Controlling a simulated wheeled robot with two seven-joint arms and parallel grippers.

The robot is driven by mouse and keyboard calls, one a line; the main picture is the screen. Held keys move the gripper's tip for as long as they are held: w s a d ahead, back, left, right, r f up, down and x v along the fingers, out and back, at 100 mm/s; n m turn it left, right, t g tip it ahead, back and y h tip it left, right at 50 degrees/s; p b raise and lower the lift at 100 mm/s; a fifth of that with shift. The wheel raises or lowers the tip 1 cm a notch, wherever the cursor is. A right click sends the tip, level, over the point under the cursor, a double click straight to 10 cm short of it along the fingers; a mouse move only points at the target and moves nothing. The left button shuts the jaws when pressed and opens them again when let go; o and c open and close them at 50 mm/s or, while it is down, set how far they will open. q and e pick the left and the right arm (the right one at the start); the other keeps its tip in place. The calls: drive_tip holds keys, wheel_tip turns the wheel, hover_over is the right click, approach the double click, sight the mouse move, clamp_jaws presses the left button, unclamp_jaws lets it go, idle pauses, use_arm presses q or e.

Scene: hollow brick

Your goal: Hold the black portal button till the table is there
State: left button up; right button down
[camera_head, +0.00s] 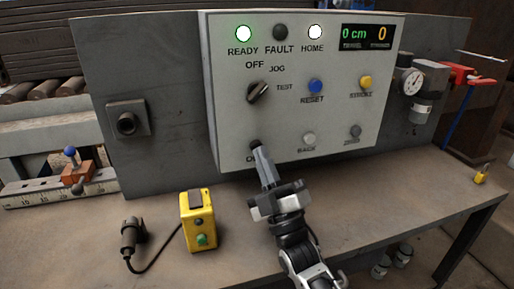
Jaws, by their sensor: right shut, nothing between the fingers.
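The grey control panel (300,170) stands upright at the back of the bench. A black button (254,144) shows at its lower left, mostly hidden by my right gripper (259,152). The label under it is covered except for its first letter. My right gripper is shut and empty, its fingertips at this button; whether they press it I cannot tell. The display (367,37) reads 0 cm and 0. The READY lamp (243,34) glows green, the HOME lamp (315,32) is white, and FAULT is dark. My left gripper is out of view.
The panel also has a selector knob (258,92), a blue RESET button (315,86), a yellow button (365,82) and two grey lower buttons. A yellow box (198,220) and a black corded plug (131,236) lie on the bench.

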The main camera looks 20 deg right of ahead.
drive_tip(key=shift+w, duration=0.45)
idle(0.5)
drive_tip(key=shift+s, duration=0.15)
idle(6.0)
drive_tip(key=shift+s, duration=0.7)
